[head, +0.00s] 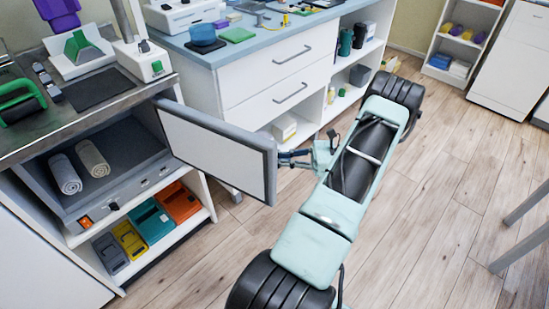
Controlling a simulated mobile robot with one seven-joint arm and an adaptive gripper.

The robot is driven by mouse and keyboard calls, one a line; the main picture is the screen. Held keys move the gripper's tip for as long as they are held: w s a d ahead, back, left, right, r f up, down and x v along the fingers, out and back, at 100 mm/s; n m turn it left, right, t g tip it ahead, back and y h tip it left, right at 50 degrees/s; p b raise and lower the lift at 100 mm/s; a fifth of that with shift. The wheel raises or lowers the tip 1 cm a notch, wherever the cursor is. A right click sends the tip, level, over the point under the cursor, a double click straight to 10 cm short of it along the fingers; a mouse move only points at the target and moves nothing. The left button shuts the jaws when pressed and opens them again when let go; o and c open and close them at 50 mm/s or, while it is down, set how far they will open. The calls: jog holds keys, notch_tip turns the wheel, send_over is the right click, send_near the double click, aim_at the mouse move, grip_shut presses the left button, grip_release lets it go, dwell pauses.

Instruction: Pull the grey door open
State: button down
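The grey door (222,150) stands wide open, swung out from the right side of a grey cabinet (95,203). Its white inner panel with a grey frame faces me. Two rolled towels, one light grey (65,175) and one beige (92,158), lie inside the open compartment. My gripper (287,158) is just beyond the door's free edge, on its outer side. The door edge hides part of the fingers, so I cannot see whether they touch or hold a handle. No handle shows from here.
A shelf below the compartment holds several coloured boxes (150,222). A white drawer unit (280,75) with a blue top stands behind the door. A metal worktop (110,108) carries equipment above the cabinet. Wooden floor (440,190) is clear to the right, up to grey legs (520,255).

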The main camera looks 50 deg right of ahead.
jog(key=shift+w, duration=0.15)
jog(key=c, duration=2)
grip_release()
jog(key=v, duration=1.2)
